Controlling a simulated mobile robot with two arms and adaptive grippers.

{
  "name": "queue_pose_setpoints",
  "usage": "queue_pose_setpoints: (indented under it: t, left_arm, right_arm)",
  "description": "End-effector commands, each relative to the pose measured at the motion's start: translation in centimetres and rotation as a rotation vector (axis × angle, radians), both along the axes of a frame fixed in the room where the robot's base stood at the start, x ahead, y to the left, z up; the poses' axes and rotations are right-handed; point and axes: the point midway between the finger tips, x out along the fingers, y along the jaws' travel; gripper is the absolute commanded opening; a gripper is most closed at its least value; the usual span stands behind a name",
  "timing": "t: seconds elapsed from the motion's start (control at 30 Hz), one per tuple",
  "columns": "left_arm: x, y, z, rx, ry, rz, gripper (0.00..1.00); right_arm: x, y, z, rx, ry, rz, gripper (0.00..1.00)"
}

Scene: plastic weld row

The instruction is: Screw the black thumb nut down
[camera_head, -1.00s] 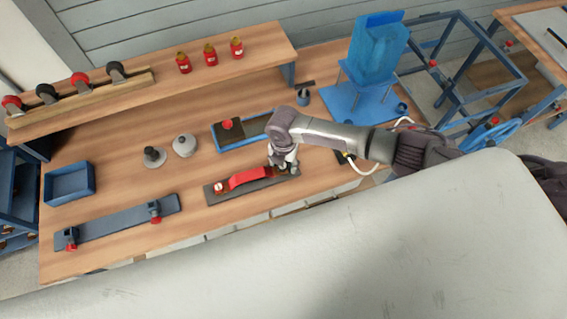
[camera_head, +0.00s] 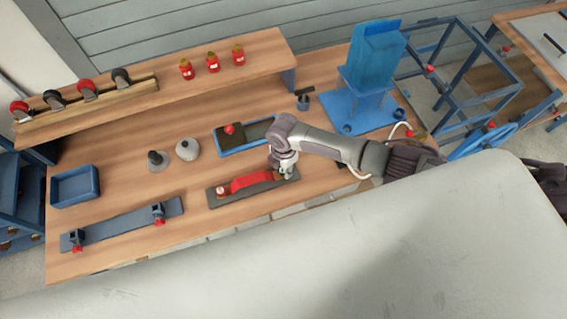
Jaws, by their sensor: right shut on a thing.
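A red arched piece (camera_head: 252,181) lies along a dark flat plate (camera_head: 232,200) near the bench's front edge. A small red and white fitting (camera_head: 221,191) stands at the plate's left end. My right gripper (camera_head: 287,176) reaches down at the plate's right end, beside the red piece's right end. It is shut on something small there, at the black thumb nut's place. The fingers and wrist hide the nut, so its height and thread cannot be seen. My left gripper is not in view.
A blue-edged tray (camera_head: 224,149) lies just behind the plate. Two grey knobbed pieces (camera_head: 187,149) stand to the left. A long grey-blue bar with clamps (camera_head: 120,224) lies at the front left. A blue stand (camera_head: 351,109) is at the back right.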

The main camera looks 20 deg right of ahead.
Motion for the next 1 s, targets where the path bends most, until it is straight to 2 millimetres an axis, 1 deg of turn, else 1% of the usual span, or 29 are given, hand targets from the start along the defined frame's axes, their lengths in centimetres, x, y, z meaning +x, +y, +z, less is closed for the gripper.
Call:
queue_pose_setpoints:
  t: [0.03, 0.1, 0.5, 0.6, 0.73, 0.93, 0.97, 1.0]
  left_arm:
    - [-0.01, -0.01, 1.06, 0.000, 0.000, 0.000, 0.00]
    - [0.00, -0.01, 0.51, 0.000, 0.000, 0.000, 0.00]
    - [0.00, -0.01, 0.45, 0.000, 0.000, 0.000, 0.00]
    - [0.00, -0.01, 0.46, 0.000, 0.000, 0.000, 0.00]
    - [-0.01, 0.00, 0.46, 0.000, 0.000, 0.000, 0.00]
    - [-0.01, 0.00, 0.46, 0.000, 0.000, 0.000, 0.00]
    - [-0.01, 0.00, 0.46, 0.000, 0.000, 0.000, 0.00]
    - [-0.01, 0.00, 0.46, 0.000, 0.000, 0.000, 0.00]
  right_arm:
    - [-0.23, 0.25, 0.47, 0.004, 0.005, -0.100, 0.00]
    - [-0.27, 0.21, -0.10, 0.005, 0.003, -0.236, 0.00]
    - [-0.57, 0.32, -0.12, 0.006, 0.005, -1.020, 0.00]
    - [-0.60, 0.28, -0.10, 0.005, 0.004, -1.164, 0.00]
    - [-0.57, 0.19, -0.09, 0.004, 0.002, -1.242, 0.00]
    - [-0.55, 0.16, -0.08, 0.003, 0.001, -1.242, 0.00]
    - [-0.54, 0.16, -0.08, 0.003, 0.001, -1.242, 0.40]
    - [-0.54, 0.15, -0.08, 0.003, 0.001, -1.241, 0.47]
